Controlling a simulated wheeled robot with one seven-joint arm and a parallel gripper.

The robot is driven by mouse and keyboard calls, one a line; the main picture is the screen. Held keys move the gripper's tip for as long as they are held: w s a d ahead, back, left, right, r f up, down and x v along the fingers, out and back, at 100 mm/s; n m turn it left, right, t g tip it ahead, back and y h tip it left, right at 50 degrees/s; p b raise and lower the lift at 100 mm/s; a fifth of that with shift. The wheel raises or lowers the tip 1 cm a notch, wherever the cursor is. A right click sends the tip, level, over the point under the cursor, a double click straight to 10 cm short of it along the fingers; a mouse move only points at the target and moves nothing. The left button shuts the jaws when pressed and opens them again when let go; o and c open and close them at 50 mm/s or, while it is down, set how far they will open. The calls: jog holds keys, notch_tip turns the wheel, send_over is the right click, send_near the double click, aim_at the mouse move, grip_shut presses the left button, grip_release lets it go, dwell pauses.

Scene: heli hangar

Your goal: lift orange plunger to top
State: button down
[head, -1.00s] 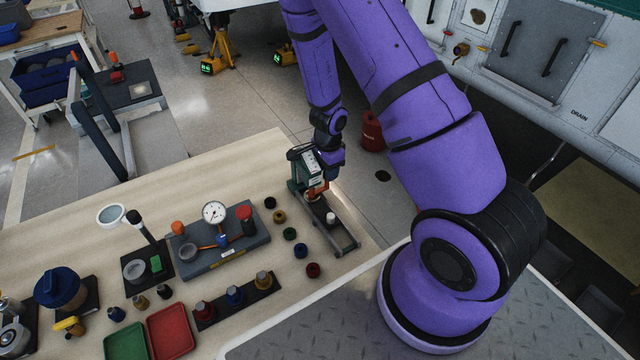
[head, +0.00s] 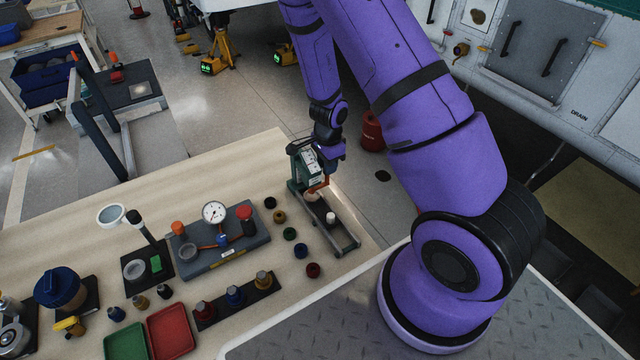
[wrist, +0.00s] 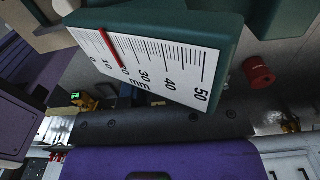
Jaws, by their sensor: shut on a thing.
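A green stand (head: 296,170) with a white scale plate stands on a rail frame at the table's right end. The orange plunger (head: 320,187) shows below my gripper (head: 325,170), partly hidden by the stand and my wrist. My gripper is shut on the plunger; the finger contact itself is hard to see. In the wrist view the scale plate (wrist: 180,75) fills the upper middle, marked in mm up to 50. Its red pointer (wrist: 112,48) stands near the 20 mark.
A gauge block (head: 225,245) with a white dial stands left of the stand. Several coloured caps (head: 290,234) lie between them. A red tray (head: 170,330) and green tray (head: 126,342) lie at the front. A red canister (head: 372,130) stands on the floor beyond the table.

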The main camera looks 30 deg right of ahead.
jog(key=shift+r, duration=1.3)
jog(key=c, duration=1.1)
grip_release()
jog(key=shift+r, duration=2.45)
